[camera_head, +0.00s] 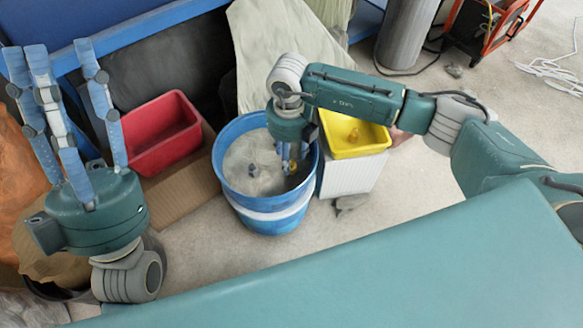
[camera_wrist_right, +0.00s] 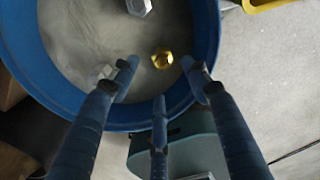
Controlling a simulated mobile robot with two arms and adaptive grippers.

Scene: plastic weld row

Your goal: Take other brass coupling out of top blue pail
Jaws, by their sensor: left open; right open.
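The top blue pail (camera_head: 228,185) stands nested on another pail in the middle of the head view. Inside it a brass coupling (camera_wrist_right: 162,60) lies on the grey bottom near the wall. It shows as a small yellow spot in the head view (camera_head: 292,168), partly hidden by my fingers. My right gripper (camera_head: 291,160) points down into the pail with its fingers open. In the right wrist view its fingertips (camera_wrist_right: 160,72) are spread around the coupling's near side, with nothing between them. My left gripper (camera_head: 55,60) is open and empty, fingers up, at the left.
Silver hex fittings (camera_wrist_right: 139,7) also lie in the pail. A red bin (camera_head: 165,150) stands left of the pail on cardboard. A yellow bin (camera_head: 360,150) stands right of it on a white box, with a brass-coloured part inside. Bare floor lies in front of the pail.

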